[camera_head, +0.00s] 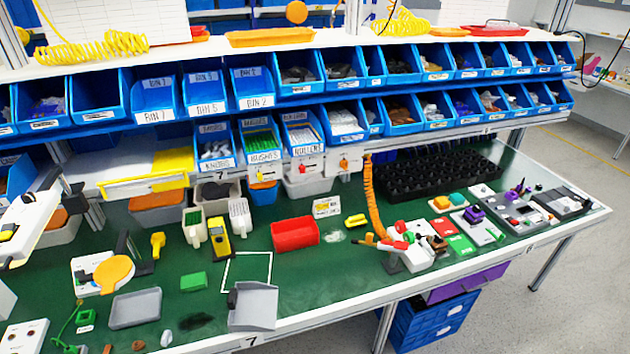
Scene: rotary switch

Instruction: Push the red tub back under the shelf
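The red tub (295,235) is a small open box standing upright on the green work surface (330,272), right of a yellow meter. It stands in front of the shelf (450,133), whose white front edge runs above the back of the bench. Its top is not covered by the shelf in this view. Nothing touches the tub that I can see.
Behind the tub are a grey bin (307,185) and a small yellow-and-white card (327,207). The yellow meter (220,238) stands to its left. An orange coiled hose (369,195) hangs to its right. A grey dustpan-like tray (254,306) lies in front; green surface around the tub is fairly clear.

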